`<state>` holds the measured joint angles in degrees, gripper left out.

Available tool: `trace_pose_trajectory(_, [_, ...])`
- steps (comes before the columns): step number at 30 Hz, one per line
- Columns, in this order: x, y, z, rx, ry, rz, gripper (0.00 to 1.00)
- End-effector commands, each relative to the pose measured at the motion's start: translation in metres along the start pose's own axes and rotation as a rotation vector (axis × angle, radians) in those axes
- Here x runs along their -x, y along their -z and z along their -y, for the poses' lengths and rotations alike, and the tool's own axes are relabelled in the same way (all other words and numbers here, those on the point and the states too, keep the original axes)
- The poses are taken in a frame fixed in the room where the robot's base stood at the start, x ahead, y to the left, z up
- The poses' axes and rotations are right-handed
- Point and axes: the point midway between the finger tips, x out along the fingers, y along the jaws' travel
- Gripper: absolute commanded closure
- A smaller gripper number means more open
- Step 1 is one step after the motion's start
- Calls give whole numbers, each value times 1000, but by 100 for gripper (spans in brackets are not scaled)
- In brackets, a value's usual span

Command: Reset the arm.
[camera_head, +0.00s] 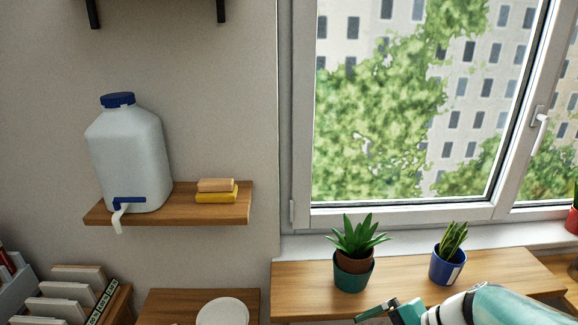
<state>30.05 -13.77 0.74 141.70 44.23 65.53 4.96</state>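My arm (500,304) reaches in from the lower right corner, white and teal. My gripper (384,313) is at the bottom edge, pointing left, in front of the wooden surface under the window. One dark green finger shows. The rest of the gripper is cut off by the frame, so I cannot tell whether it is open or shut. I see nothing held in the part that shows.
Potted plants, one in a green pot (353,277) and one in a blue pot (447,266), stand on the window-side wooden surface (305,288) near my gripper. A wall shelf (180,206) holds a water canister (130,155) and sponges (216,190). A white plate (223,313) lies lower left.

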Motion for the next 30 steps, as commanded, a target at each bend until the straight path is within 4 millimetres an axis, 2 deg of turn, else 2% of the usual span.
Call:
trace_pose_trajectory(1, [2, -14, 1, 126, -66, -41, 0])
trace_pose_trajectory(3, [6, -25, 0, 293, -157, -104, 0])
trace_pose_trajectory(9, [32, -50, 8, 771, -356, -313, 0])
trace_pose_trajectory(12, [47, -59, 16, 961, -414, -411, 0])
trace_pose_trajectory(15, [58, -65, 22, 1080, -446, -478, 0])
trace_pose_trajectory(30, [58, -65, 23, 1088, -448, -483, 0])
